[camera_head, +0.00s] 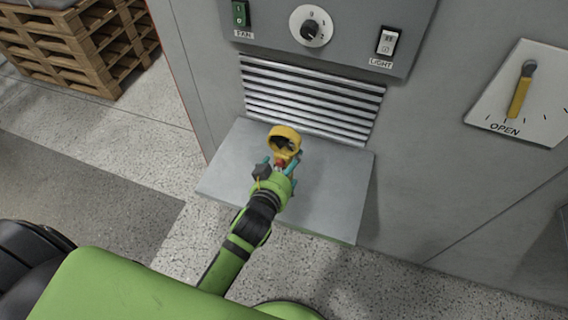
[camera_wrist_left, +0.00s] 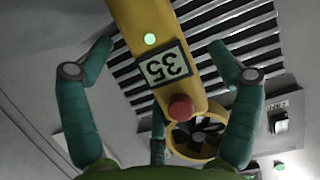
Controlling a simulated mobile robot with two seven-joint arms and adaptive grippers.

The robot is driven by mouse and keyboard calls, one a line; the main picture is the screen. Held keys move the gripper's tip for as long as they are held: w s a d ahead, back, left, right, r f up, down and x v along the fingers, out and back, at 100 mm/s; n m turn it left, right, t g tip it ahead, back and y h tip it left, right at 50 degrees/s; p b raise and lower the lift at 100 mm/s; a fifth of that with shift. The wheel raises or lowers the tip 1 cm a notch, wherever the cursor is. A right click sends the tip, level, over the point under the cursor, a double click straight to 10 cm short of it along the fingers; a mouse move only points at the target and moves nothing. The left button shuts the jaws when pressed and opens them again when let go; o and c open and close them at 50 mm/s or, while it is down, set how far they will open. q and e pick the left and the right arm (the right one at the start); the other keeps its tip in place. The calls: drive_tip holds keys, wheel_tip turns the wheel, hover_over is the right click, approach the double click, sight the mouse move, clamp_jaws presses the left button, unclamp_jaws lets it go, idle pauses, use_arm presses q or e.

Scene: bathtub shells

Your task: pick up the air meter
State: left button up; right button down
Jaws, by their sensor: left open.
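The air meter (camera_head: 284,134) is yellow with a ring-shaped fan head, which shows above the grey shelf in front of the louvred vent. In the left wrist view, the air meter (camera_wrist_left: 150,35) has a display reading 35, a green light, a red button and a dark fan in its ring. My left gripper (camera_head: 279,164) is open at the meter, partly hiding its body in the head view. In the wrist view, the teal fingers of my left gripper (camera_wrist_left: 160,52) stand on either side of the meter's body, with gaps visible. My right gripper is not in view.
The grey shelf (camera_head: 230,178) juts from the cabinet below the vent (camera_head: 310,98). Above are a fan switch (camera_head: 240,13), a dial (camera_head: 310,27) and a light switch (camera_head: 387,42). A yellow lever (camera_head: 520,92) is at right. Wooden pallets (camera_head: 75,45) stand at upper left.

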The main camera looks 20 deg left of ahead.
use_arm(q)
drive_tip(key=shift+x, duration=0.95)
drive_tip(key=shift+s, duration=0.1)
drive_tip(key=c, duration=1.4)
drive_tip(key=shift+r, duration=0.15)
